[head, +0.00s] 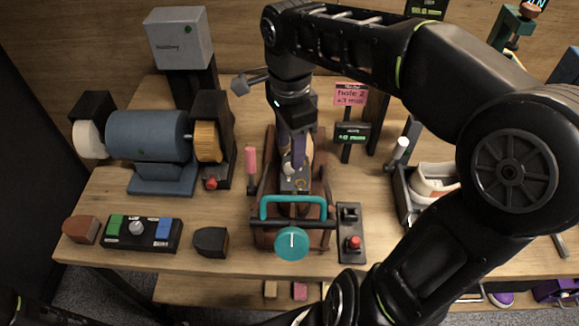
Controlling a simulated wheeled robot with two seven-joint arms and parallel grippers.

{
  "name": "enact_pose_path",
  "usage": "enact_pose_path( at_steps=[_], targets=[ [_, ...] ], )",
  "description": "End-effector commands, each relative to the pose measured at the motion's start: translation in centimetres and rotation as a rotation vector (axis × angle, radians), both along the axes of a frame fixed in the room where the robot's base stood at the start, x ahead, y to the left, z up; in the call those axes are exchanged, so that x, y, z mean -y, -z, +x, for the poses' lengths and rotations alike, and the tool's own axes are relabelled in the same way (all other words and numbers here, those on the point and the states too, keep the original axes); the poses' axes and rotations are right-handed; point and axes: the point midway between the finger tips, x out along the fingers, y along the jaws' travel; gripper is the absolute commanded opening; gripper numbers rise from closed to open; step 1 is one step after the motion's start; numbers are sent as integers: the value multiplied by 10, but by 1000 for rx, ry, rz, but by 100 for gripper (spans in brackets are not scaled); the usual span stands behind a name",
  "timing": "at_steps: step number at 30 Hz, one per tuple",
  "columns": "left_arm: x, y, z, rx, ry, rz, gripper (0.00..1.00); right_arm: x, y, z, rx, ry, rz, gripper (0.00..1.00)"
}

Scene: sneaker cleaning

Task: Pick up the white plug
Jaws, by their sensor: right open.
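My right gripper (294,122) reaches down from above at the middle of the bench, seen from behind, its fingers partly hidden by its own body. It is open, over a brown fixture (318,190) with a teal handle. A small pale piece (289,168) shows just below the gripper inside this fixture. I cannot tell whether it is the white plug or whether a finger touches it. A white-ended cylinder (401,147) stands on a grey holder to the right, apart from the gripper. My left gripper is out of view.
A blue bench motor with brush wheels (147,135) stands at the left. A button box (143,233) and dark block (211,241) lie in front. A red-button switch panel (350,235) is right of the fixture. A white shoe (434,182) sits in a tray behind my right arm.

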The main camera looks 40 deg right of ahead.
Motion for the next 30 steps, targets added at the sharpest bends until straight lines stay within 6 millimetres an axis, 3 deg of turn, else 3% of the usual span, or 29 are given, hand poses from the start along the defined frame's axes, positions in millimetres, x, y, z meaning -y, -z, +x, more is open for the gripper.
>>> enact_pose_path(
  at_steps=[5, 15, 30],
  targets=[
    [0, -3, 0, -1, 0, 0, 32, 0, 5, 0, -2, 1, 0, 48],
    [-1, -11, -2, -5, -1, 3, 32, 0, 49, 2, -1, 0, 1, 48],
    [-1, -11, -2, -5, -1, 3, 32, 0, 52, 2, 1, 0, 0, 48]
  ],
)
